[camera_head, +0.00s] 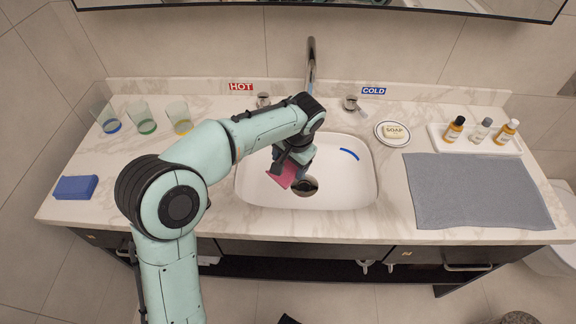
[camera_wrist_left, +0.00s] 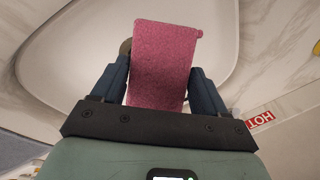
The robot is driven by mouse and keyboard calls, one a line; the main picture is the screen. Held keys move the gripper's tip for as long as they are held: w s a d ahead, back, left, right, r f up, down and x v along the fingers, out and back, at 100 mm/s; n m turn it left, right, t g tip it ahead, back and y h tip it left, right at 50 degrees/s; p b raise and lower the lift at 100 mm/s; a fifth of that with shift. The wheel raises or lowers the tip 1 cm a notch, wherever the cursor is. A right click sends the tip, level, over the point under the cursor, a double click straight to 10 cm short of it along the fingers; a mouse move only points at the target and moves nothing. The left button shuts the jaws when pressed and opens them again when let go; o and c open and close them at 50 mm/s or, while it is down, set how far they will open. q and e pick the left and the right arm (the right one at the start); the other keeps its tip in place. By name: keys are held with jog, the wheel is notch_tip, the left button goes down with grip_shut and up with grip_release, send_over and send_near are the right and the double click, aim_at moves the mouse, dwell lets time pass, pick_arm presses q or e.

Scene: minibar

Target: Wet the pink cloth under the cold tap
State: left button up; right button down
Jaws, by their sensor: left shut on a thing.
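The pink cloth (camera_head: 284,175) is in my left gripper (camera_head: 288,160), over the left part of the white sink basin (camera_head: 350,188). In the left wrist view the pink cloth (camera_wrist_left: 163,65) hangs between the two fingers of the left gripper (camera_wrist_left: 160,85), which are shut on it. The faucet spout (camera_head: 311,60) rises behind the basin. The cold tap handle (camera_head: 351,103) is right of it, by the blue COLD label (camera_head: 374,91). The hot tap handle (camera_head: 263,99) is left, by the red HOT label (camera_head: 240,87). I cannot make out any running water. My right gripper is out of view.
Three tumblers (camera_head: 144,118) and a blue sponge-like block (camera_head: 75,187) are on the left counter. A soap dish (camera_head: 393,134), a tray of bottles (camera_head: 478,148) and a grey mat (camera_head: 475,190) are on the right. A mirror edge hangs above.

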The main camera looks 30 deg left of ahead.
pick_arm(q)
jog(key=w+p, duration=0.1)
jog(key=w+a+p, duration=0.1)
jog(key=w, duration=0.1)
jog(key=w+a+p, duration=0.1)
jog(key=w, duration=0.1)
jog(key=shift+f, duration=0.4)
jog(key=shift+w+a+f+p, duration=0.15)
jog(key=shift+w+a+p, duration=0.05)
jog(key=shift+w+p, duration=0.4)
jog(key=shift+w+a+f+p, duration=0.2)
jog(key=shift+w+a+p, duration=0.1)
jog(key=shift+w+p, duration=0.5)
jog(key=shift+w+a+f+p, duration=0.3)
jog(key=shift+w+p, duration=0.45)
jog(key=shift+w, duration=0.2)
jog(key=shift+w+a+f+p, duration=0.15)
jog(key=shift+w+a+p, duration=0.15)
jog(key=shift+w+p, duration=0.5)
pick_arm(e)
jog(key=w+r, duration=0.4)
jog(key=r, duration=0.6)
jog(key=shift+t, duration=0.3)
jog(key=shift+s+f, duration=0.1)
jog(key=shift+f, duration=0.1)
